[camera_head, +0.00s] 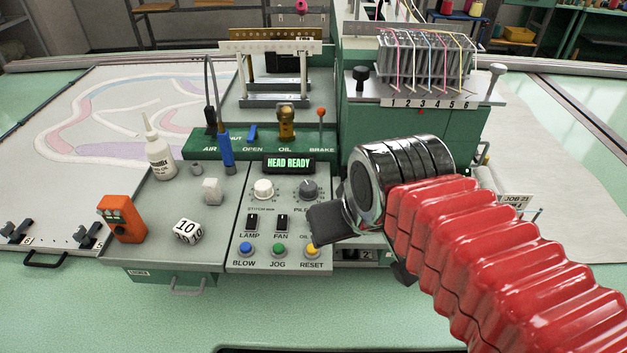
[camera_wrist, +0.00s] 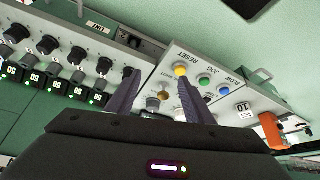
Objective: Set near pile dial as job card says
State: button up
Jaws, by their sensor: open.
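My gripper (camera_wrist: 156,80) is open and empty. In the wrist view, its two dark fingers are spread above the panels, between a row of black dials and the button panel.
Below the stitch and PILE dials are lamp and fan switches and blue, green and yellow (camera_head: 312,250) buttons. A white die-like block (camera_head: 187,231), an orange box (camera_head: 121,218) and a white bottle (camera_head: 158,150) stand on the left tray. The display (camera_head: 289,163) reads HEAD READY.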

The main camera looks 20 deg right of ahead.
aim_at(309, 186)
jog(key=w+d+r+n+g+y, duration=0.1)
jog(key=w+r+n, duration=0.3)
jog(key=w+r, duration=0.5)
jog(key=w+d+y, duration=0.1)
jog(key=w, duration=0.2)
jog(key=shift+r, duration=0.15)
jog(key=x, duration=1.4)
jog(key=shift+s+d, duration=0.15)
jog(key=shift+c, duration=0.5)
